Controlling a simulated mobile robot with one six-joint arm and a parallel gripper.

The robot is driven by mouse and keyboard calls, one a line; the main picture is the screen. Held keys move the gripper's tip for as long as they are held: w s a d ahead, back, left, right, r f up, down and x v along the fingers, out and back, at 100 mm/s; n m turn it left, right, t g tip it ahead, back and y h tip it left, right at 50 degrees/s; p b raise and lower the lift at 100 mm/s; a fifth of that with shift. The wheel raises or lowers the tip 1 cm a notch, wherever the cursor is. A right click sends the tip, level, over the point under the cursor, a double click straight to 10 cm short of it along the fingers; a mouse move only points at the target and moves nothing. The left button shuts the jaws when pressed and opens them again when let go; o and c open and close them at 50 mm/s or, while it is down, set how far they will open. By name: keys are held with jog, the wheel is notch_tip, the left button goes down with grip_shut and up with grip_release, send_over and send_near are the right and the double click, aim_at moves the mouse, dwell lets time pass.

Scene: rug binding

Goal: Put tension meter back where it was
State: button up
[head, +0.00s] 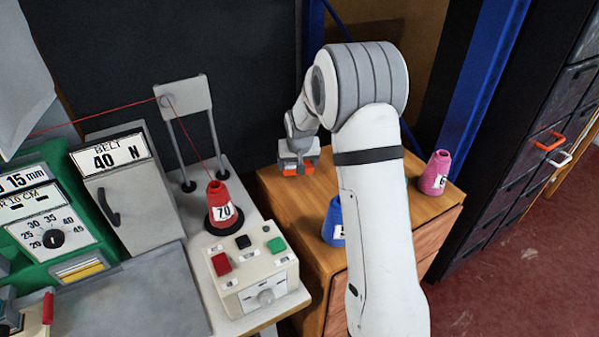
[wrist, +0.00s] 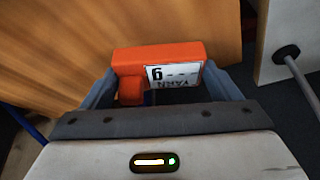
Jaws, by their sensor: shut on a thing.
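The tension meter is an orange block with a white label reading "YARN" and a digit; it fills the jaws in the wrist view (wrist: 158,56). My gripper (wrist: 162,80) is shut on it, with one grey finger at each side. In the head view my gripper (head: 298,160) points down near the back left of the wooden cabinet top (head: 285,205), and orange shows between its fingers. I cannot tell how high the meter is above the wood, or whether it touches it.
A blue cone (head: 333,222), partly behind my arm, and a pink cone (head: 435,173) stand on the cabinet. Left of it, the machine table carries a red cone (head: 222,205), a control box (head: 250,272) and a thread stand (head: 183,100). Dark drawers (head: 530,150) stand at right.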

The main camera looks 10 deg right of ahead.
jog(key=shift+f, duration=1.8)
jog(key=shift+f, duration=0.15)
jog(key=o, duration=1)
jog(key=shift+r, duration=0.25)
jog(key=v, duration=1.2)
jog(key=s+r, duration=0.2)
jog(key=s, duration=0.9)
jog(key=s+r+g, duration=0.1)
jog(key=s+r, duration=0.1)
jog(key=s, duration=0.9)
jog(key=s+d+r+g, duration=0.1)
jog(key=s+r, duration=0.1)
jog(key=s, duration=0.8)
jog(key=shift+s+r+n, duration=0.4)
